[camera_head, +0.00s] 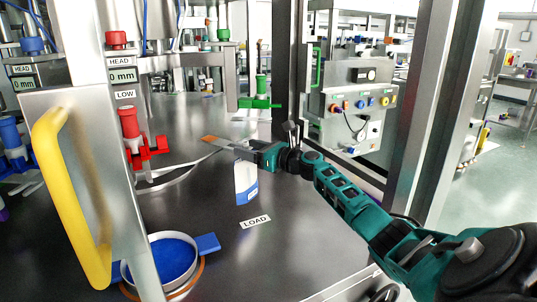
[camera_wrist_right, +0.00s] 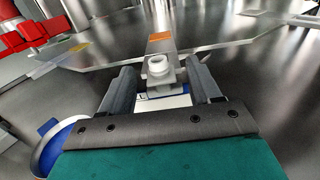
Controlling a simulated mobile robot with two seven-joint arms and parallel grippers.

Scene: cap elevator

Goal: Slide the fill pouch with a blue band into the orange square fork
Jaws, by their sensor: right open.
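The white pouch with a blue band (camera_head: 246,186) stands upright on the dark steel deck, behind the LOAD label. In the right wrist view its white spout (camera_wrist_right: 157,66) and part of its white body (camera_wrist_right: 165,101) show between my fingers. My right gripper (camera_head: 262,156) is open around the pouch's top; it also shows in the right wrist view (camera_wrist_right: 160,78). A flat steel fork with an orange square (camera_head: 210,139) lies beyond the pouch; the orange square shows in the wrist view (camera_wrist_right: 160,37). The spout overlaps the fork's near end there; contact cannot be told. My left gripper is not in view.
A round bowl with blue contents (camera_head: 160,260) sits at the front left. A yellow handle (camera_head: 70,190) and steel post stand at the left. A red clamp (camera_head: 140,145) and green clamp (camera_head: 258,102) flank the fork. The deck around the LOAD label (camera_head: 255,221) is clear.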

